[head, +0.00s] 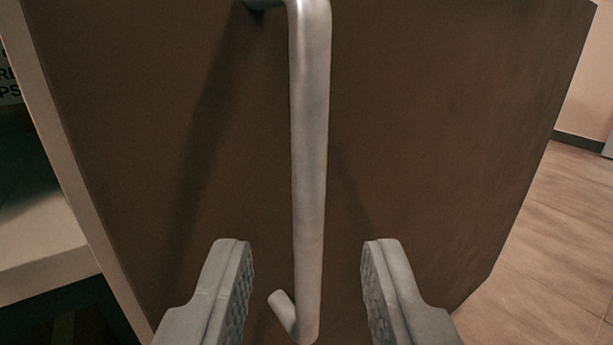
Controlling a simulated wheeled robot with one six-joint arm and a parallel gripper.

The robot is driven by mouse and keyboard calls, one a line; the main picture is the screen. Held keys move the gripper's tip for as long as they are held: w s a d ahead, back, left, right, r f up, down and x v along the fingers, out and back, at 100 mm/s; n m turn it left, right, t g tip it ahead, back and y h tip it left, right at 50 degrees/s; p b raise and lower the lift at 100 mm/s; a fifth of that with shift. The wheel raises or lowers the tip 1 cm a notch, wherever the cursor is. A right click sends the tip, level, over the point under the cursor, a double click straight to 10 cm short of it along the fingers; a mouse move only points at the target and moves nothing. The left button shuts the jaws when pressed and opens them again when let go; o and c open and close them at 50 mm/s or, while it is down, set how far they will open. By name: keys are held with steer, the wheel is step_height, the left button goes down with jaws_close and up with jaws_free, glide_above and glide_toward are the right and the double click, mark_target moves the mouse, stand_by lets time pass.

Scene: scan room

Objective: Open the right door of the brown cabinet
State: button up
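The brown cabinet door (450,130) fills most of the view, with a pale edge along its left side. A long grey metal bar handle (310,150) runs upright down the door. Its upper end bends to the door near the top of the view, and its lower end hooks back at the bottom. My gripper (308,265) is open at the bottom of the view. One finger is left of the handle and one is right, with clear gaps on both sides. I cannot tell how deep the bar sits between the fingers.
At the left, beyond the door's pale edge, are a light ledge (40,235), a dark space and a partly seen sign (8,82). Wooden floor (555,240) lies free at the right, with a pale wall (592,90) and dark skirting behind it.

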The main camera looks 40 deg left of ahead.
steer(key=shift+x, duration=1.4)
jaws_close()
